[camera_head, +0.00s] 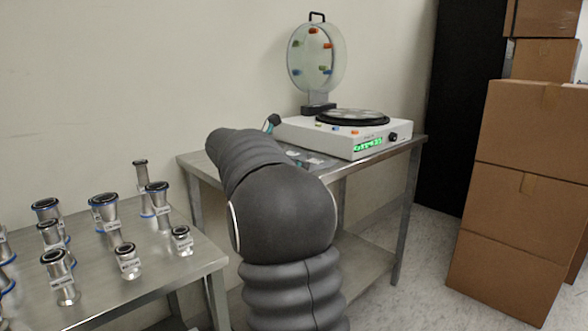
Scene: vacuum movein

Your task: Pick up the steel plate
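I cannot single out a steel plate with certainty. Small flat pieces (315,161) lie on the far steel table (345,168), just right of my arm; they are too small to identify. A round dark-rimmed disc (352,117) lies on top of the white machine (345,140), which has a green display. My dark grey arm reaches over the left part of this table and covers much of it.
A nearer steel table (120,290) at left holds several metal flanged fittings (105,210). A clear disc with coloured clips and a black handle (316,57) stands behind the machine. Cardboard boxes (525,150) are stacked at right beside a black cabinet (465,100). Some floor (425,250) is clear.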

